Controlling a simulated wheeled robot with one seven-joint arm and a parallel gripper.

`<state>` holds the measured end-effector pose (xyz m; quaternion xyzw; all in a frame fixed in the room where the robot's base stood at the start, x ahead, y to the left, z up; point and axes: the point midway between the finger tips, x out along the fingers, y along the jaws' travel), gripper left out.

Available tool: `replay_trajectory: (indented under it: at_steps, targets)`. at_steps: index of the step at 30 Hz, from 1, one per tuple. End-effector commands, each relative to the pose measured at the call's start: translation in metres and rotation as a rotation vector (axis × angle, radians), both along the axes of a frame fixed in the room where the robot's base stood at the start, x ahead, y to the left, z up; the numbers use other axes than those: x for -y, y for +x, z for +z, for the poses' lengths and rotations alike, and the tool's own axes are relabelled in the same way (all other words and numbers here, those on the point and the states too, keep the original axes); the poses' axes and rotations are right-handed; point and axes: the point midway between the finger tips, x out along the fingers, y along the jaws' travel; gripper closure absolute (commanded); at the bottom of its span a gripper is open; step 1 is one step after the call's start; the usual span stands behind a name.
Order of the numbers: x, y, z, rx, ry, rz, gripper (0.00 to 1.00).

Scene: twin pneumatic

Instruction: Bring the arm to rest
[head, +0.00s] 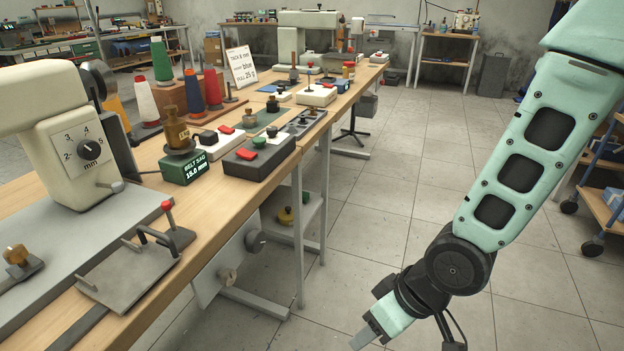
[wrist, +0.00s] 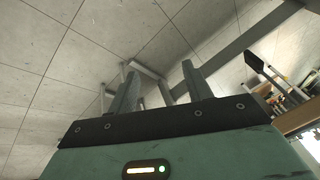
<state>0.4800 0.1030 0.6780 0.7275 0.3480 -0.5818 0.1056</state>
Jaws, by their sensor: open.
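My arm hangs down from the upper right of the head view, bent at a dark joint, over the floor to the right of the workbench. My gripper (wrist: 160,85) shows in the wrist view with its two grey fingers apart and nothing between them. In the head view only part of my gripper (head: 366,338) shows at the bottom edge, apart from the bench; the rest is cut off or hidden.
The wooden workbench (head: 235,205) runs along the left, carrying a sewing machine (head: 75,125), thread cones, a green belt-sag display (head: 184,168) and a grey box with red and green buttons (head: 259,157). Tiled floor (head: 400,190) lies clear between the bench and a wheeled cart (head: 597,200).

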Motion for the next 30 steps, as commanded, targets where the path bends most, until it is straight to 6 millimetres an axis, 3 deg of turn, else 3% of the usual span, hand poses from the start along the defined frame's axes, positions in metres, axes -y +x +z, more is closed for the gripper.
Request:
replay_trajectory:
  at_steps: [9, 20, 21, 30]
  targets:
    - [0.03, -0.033, 0.085, 0.0, -0.277, 0.004, 0.5]
    - [0.04, -0.092, 0.146, -0.078, -0.34, 0.008, 0.5]
    - [0.041, -0.091, 0.16, -0.084, -0.342, 0.005, 0.5]
    - [0.041, -0.09, 0.221, -0.083, -0.343, 0.005, 0.5]
